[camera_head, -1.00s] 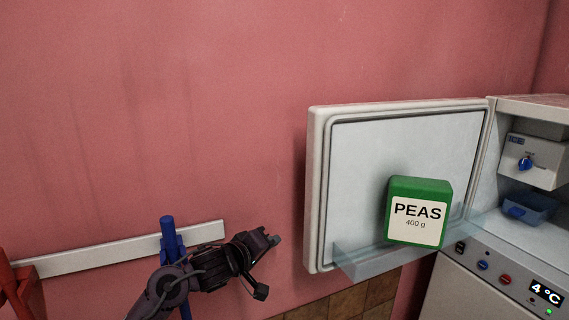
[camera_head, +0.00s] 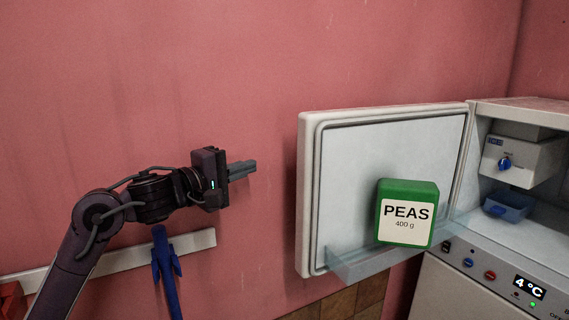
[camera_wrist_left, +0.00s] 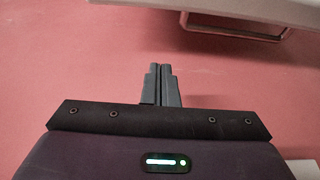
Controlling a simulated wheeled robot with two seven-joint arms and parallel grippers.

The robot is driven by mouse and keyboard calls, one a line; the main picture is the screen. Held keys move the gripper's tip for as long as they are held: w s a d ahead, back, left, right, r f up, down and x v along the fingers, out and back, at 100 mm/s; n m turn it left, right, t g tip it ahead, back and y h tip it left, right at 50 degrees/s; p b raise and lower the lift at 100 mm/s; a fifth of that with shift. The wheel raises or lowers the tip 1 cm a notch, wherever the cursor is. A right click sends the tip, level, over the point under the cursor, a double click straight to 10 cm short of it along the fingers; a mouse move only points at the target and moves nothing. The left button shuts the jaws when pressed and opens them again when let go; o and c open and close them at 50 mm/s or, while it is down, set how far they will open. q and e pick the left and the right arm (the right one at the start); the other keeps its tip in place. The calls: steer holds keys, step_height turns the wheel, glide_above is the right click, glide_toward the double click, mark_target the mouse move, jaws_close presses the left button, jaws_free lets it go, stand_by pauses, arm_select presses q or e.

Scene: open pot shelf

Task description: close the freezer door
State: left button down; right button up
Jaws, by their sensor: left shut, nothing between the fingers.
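The freezer door (camera_head: 345,150) stands wide open at the left of the freezer compartment (camera_head: 515,185), its inner side facing me. A green box of peas (camera_head: 407,212) sits in the clear shelf (camera_head: 370,265) along the door's lower inside. My left gripper (camera_head: 250,168) is shut and empty, pointing right, in front of the pink wall and left of the door's free edge, with a gap between them. In the left wrist view its fingers (camera_wrist_left: 161,75) are together, and part of the door (camera_wrist_left: 235,15) shows at the top right. My right gripper is not in view.
Inside the freezer are an ice unit (camera_head: 520,160) with a blue knob and a blue tray (camera_head: 508,206). A control panel reading 4 °C (camera_head: 528,287) is below. A pale wall rail (camera_head: 195,243) holds a blue tool (camera_head: 165,265); a red object (camera_head: 12,300) is at the lower left.

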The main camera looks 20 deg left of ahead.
arm_select(q)
steer(key=p+x, duration=0.4)
steer(key=x, duration=0.6)
steer(key=shift+r, duration=0.15)
steer(key=s+d, duration=0.1)
steer(key=d+p, duration=0.1)
steer(key=s+d, duration=0.1)
steer(key=shift+s+d+f, duration=0.1)
steer(key=shift+s+f, duration=0.2)
